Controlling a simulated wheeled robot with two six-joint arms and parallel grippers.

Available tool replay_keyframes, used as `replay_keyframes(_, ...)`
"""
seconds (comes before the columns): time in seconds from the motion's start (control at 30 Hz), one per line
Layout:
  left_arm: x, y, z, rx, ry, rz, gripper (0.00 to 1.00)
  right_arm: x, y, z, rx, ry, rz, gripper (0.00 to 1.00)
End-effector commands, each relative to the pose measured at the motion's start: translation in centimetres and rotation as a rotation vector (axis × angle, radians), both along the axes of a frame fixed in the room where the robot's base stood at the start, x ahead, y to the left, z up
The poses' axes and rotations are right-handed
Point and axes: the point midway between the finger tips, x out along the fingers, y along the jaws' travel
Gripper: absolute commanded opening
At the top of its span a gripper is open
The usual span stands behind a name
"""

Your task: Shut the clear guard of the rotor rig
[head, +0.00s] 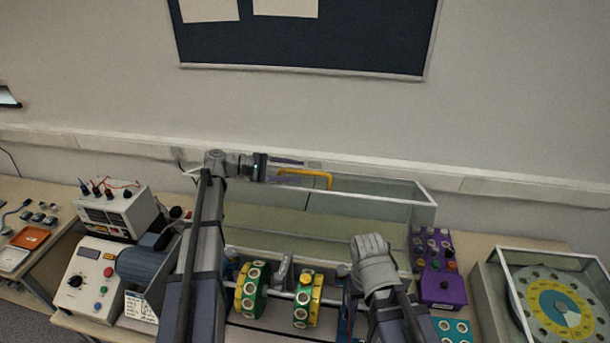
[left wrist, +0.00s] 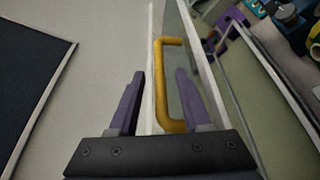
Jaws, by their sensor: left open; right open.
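The clear guard (head: 385,212) of the rotor rig stands raised behind the rotor, its panel upright, so the rig is open in front. A yellow handle (head: 318,175) is fixed near its top edge. My left gripper (head: 302,172) is open at the left end of the handle. In the left wrist view the handle (left wrist: 161,85) shows between the two open purple fingers (left wrist: 162,85), not gripped; whether a finger touches it I cannot tell. The rotor has green and yellow discs (head: 303,300) on a shaft. My right arm is low at the right; its gripper fingers do not show.
A control unit with a motor (head: 90,275) and a white instrument (head: 115,210) stand left of the rig. A purple box (head: 440,287) and a clear-covered dial (head: 555,305) stand to the right. The wall is close behind the guard.

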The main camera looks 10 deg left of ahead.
Motion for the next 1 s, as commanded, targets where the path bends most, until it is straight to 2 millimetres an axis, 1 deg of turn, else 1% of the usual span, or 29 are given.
replay_keyframes(0.03, 0.2, -0.8, -0.4, 0.000, 0.000, -0.001, 0.48, 0.0, 0.0, -0.4, 0.000, 0.000, 0.001, 0.72)
replay_keyframes(0.1, 0.5, -1.6, -0.5, 0.000, 0.000, -0.001, 0.48, 0.0, 0.0, -0.5, 0.000, 0.000, 0.001, 0.72)
replay_keyframes(0.23, 0.9, -2.7, -0.7, 0.000, 0.001, 0.000, 0.48, 0.0, 0.0, -0.7, 0.000, 0.000, 0.002, 0.72)
replay_keyframes(0.4, 1.1, -3.3, -0.8, 0.000, 0.001, 0.000, 0.48, 0.0, 0.0, -0.8, 0.000, 0.000, 0.002, 0.72)
replay_keyframes(0.63, 1.1, -3.3, -0.8, 0.000, 0.001, 0.000, 0.48, 0.0, 0.0, -0.8, 0.000, 0.000, 0.002, 0.72)
replay_keyframes(1.0, 1.1, -3.3, -0.8, 0.001, 0.000, 0.001, 0.07, 0.0, 0.0, -0.8, 0.000, 0.000, 0.002, 0.72)
